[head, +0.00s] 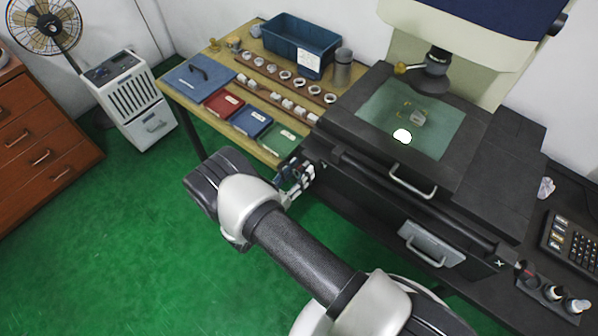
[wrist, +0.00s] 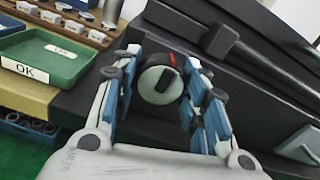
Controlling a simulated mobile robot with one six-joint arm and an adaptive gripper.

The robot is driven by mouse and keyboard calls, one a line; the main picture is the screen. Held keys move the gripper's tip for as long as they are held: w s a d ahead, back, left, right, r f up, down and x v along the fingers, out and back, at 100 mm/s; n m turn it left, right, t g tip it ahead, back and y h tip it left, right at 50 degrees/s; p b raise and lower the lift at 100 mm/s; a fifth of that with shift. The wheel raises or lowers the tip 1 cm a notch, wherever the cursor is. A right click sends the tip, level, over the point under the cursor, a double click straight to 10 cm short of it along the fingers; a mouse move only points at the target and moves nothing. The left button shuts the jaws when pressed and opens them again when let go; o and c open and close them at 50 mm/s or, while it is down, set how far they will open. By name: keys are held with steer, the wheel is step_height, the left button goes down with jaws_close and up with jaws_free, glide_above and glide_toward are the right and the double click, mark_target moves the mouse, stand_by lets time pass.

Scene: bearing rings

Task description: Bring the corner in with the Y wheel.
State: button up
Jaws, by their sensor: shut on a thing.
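My gripper (wrist: 160,84) is at the left end of the dark measuring machine's front, and the head view also shows it there (head: 294,176). Its blue-padded fingers are shut around a round black wheel (wrist: 150,82) with a pale face, a dark grip bar and a red mark. I cannot read a Y label on it. In the head view my gripper hides most of the wheel. A small grey part (head: 418,118) lies on the glass stage (head: 445,138), beside a bright light spot (head: 402,136). Its corner is too small to tell apart.
A wooden bench (head: 262,153) at the left holds red, blue and green trays, rows of rings and a blue bin (head: 290,42). A stage handle (head: 413,188) sticks out at the front. Another wheel (head: 526,274), by an X label, is at the right.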

steer(key=shift+m+b, duration=0.3)
steer(key=shift+m, duration=0.3)
steer(key=shift+c, duration=0.5)
steer(key=o, duration=1.1)
steer(key=v, duration=1.2)
